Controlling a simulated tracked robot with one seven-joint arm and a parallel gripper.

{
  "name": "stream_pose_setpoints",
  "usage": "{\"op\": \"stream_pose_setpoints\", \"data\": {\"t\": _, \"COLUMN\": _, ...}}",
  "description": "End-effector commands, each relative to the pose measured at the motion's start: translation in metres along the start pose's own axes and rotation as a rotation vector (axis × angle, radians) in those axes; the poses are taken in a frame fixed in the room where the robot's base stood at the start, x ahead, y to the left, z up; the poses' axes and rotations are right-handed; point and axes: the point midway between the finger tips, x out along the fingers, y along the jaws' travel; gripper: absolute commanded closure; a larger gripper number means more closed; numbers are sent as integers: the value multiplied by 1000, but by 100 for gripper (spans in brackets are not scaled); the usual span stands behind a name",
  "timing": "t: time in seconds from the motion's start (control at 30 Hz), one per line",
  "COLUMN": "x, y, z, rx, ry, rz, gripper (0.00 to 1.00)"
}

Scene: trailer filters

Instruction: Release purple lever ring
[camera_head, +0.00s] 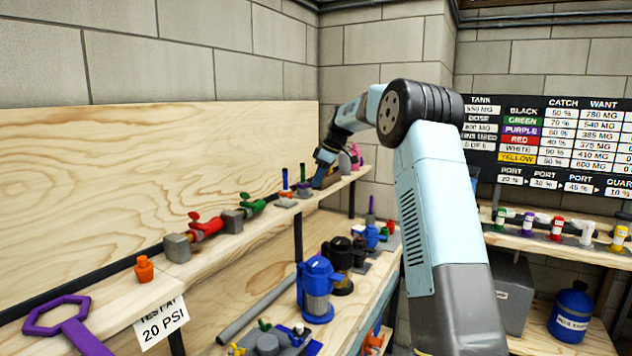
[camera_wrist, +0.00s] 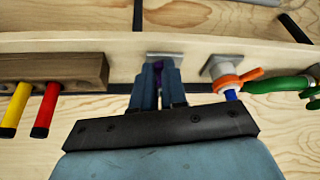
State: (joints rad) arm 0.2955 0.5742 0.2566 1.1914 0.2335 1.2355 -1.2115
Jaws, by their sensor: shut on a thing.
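My gripper (camera_head: 324,168) is at the far end of the upper wooden shelf, near the corner of the walls. In the wrist view my gripper (camera_wrist: 159,68) points at the shelf edge, with its two blue-grey fingers close together. A small purple part, the lever ring (camera_wrist: 158,72), shows between the fingers in front of a grey plate on the shelf. Most of it is hidden by the fingers, so its shape cannot be told.
A purple hexagonal ring with a handle (camera_head: 70,322) lies at the near left. A wooden block (camera_wrist: 55,68) with yellow and red handles is left of my fingers. An orange lever (camera_wrist: 238,79) and a green valve (camera_wrist: 280,85) are close on the right.

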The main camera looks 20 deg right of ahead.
Motion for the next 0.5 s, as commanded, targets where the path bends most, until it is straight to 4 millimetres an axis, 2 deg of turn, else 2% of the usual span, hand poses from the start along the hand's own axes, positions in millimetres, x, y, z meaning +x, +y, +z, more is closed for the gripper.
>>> {"op": "stream_pose_setpoints", "data": {"t": 0.2, "x": 0, "y": 11, "z": 1, "rx": -149, "ry": 0, "rz": -60, "gripper": 100}}
{"op": "stream_pose_setpoints", "data": {"t": 0.5, "x": 0, "y": 18, "z": -2, "rx": -281, "ry": -1, "rz": -113, "gripper": 100}}
